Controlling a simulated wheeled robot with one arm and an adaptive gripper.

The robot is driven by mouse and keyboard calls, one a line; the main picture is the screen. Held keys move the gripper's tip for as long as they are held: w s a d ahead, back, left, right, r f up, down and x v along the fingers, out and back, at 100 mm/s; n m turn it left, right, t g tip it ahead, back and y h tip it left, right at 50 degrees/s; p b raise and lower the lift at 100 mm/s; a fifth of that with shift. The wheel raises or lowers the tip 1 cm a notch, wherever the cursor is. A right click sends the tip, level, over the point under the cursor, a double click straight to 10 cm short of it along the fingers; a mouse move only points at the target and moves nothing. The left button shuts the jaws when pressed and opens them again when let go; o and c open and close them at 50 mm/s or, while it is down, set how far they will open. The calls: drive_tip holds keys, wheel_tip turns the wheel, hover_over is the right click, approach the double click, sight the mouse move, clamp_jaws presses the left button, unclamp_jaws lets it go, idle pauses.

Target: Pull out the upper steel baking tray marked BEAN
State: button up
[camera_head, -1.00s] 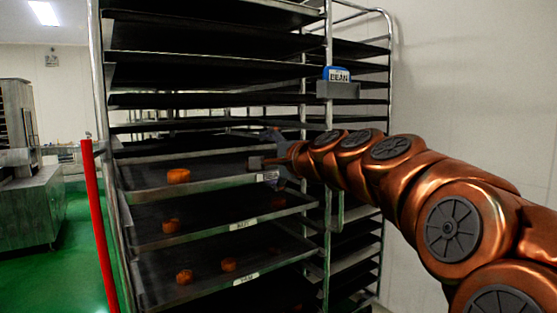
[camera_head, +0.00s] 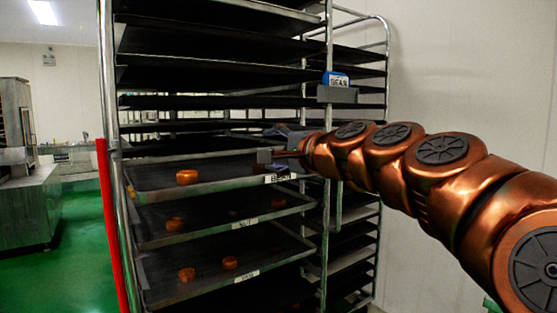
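The upper tray with a bun (camera_head: 140,191) is a dark, steel-rimmed baking tray in the rack. A small pale label (camera_head: 278,178) sits on its front rim, too small to read. An orange-brown bun (camera_head: 187,177) lies on it. My gripper (camera_head: 272,150) is at the right part of this tray, close to its front rim and above the label. Its fingers are small and dark against the trays, so I cannot tell whether they are open or touch the rim.
The tall metal rack (camera_head: 106,80) holds several dark trays. A red post (camera_head: 112,225) stands at the left. Green floor is open at the left; a white wall is at the right.

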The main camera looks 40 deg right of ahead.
drive_tip(key=d+f, duration=0.1)
drive_tip(key=s+d+f, duration=0.1)
drive_tip(key=shift+d+f, duration=0.15)
drive_tip(key=shift+f, duration=0.2)
idle(0.4)
